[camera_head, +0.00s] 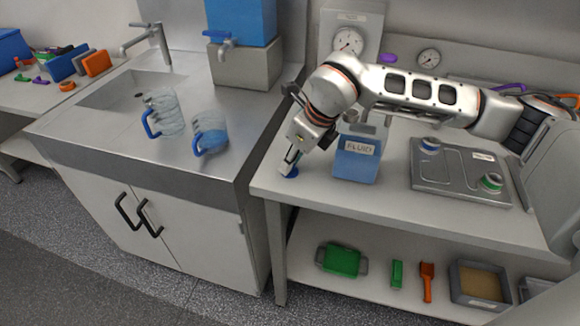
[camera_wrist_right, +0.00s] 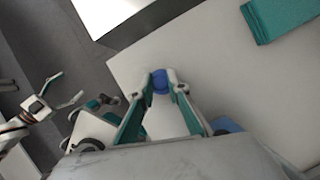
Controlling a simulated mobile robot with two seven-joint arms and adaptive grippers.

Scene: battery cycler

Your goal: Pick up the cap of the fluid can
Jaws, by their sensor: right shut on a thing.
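The round blue cap (camera_head: 291,173) is at the left front corner of the right counter, under the right gripper. My right gripper (camera_head: 290,164) points down and is shut on the cap. In the right wrist view the blue cap (camera_wrist_right: 160,80) sits between the two fingertips (camera_wrist_right: 161,84). I cannot tell whether it touches the counter. The blue fluid can (camera_head: 356,160), labelled FLUID, stands upright just right of the gripper; the arm hides part of its top. A white gripper with fingers apart, apparently my left one (camera_wrist_right: 65,90), shows at the left of the right wrist view.
Two clear jugs with blue handles (camera_head: 163,116) (camera_head: 209,134) stand on the sink counter (camera_head: 110,125). A metal tray (camera_head: 455,178) with a blue and a green round fitting lies right of the can. A gap separates the counters. The lower shelf (camera_head: 380,290) holds several items.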

